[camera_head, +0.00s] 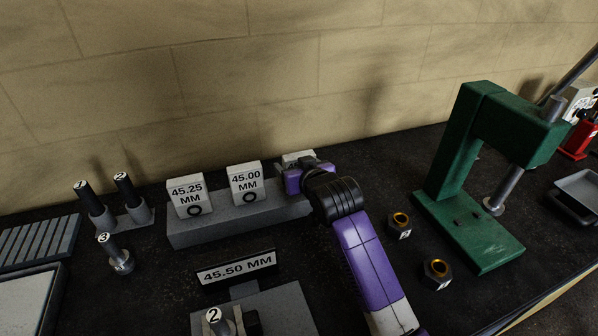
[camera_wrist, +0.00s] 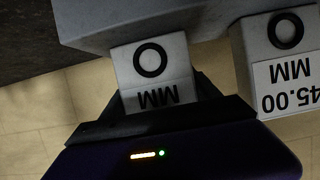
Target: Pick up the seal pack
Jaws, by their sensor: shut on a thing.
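Three white seal packs with black rings are at the long grey block (camera_head: 215,229). The 45.25 MM pack (camera_head: 186,192) is at the left and the 45.00 MM pack (camera_head: 246,177) in the middle. My gripper (camera_head: 306,175) is at the right-hand seal pack (camera_head: 295,156), mostly hiding it in the head view. In the wrist view my gripper (camera_wrist: 162,95) is shut on this pack (camera_wrist: 150,72), with a finger on each side. Its ring and "MM" show; its number is hidden. The 45.00 MM pack (camera_wrist: 283,65) stands beside it, apart. I cannot tell whether the held pack touches the block.
A 45.50 MM sign (camera_head: 237,267) stands in front of the block. Numbered tools (camera_head: 104,209) are at the left. Two dark nuts (camera_head: 400,225) and a green press (camera_head: 470,180) are at the right. The wall rises close behind the block.

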